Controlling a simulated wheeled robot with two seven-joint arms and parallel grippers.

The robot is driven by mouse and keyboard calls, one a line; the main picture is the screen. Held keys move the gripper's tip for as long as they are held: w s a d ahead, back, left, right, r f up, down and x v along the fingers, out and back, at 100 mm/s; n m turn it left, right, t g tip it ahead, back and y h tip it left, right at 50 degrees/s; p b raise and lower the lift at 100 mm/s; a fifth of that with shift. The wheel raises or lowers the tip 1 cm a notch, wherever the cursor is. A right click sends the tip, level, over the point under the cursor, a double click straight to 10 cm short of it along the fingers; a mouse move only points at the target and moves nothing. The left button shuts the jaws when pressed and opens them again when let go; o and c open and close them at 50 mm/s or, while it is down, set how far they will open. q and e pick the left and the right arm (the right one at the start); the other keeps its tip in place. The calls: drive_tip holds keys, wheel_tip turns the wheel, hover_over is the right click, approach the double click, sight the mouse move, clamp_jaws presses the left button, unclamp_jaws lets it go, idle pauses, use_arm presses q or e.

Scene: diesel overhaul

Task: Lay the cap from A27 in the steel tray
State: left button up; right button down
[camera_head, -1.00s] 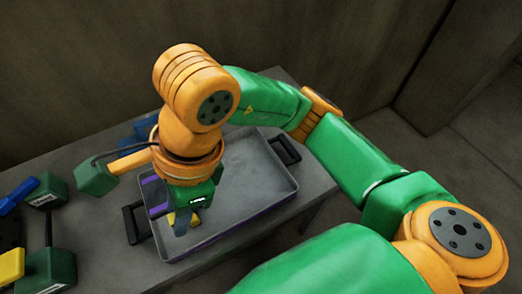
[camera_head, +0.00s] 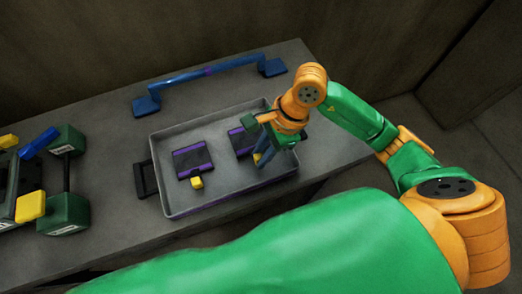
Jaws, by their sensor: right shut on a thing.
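The steel tray (camera_head: 185,211) is shallow and grey and lies on the bench in mid-view. A dark cap with purple bands (camera_head: 193,160) and a yellow tab (camera_head: 196,183) lies flat in its left half. A second dark, purple-banded cap (camera_head: 242,143) is in the right half, partly hidden by my right gripper. My right gripper (camera_head: 263,160) is low over that half, with its fingers shut on this second cap near a bit of yellow. I cannot tell whether it rests on the tray floor. No A27 label is readable. My left gripper is not in view.
A blue bar (camera_head: 208,72) with block feet lies on the bench behind the tray. Green blocks (camera_head: 64,213) with yellow and blue parts stand at the left. The tray's black left handle (camera_head: 146,179) faces them. A wall closes off the back.

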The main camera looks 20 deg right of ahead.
drive_tip(key=shift+f, duration=0.35)
drive_tip(key=c, duration=0.7)
unclamp_jaws()
drive_tip(key=shift+r, duration=0.3)
drive_tip(key=shift+d+r, duration=0.15)
drive_tip(key=shift+r, duration=0.15)
drive_tip(key=b+v, duration=0.1)
drive_tip(key=v, duration=1)
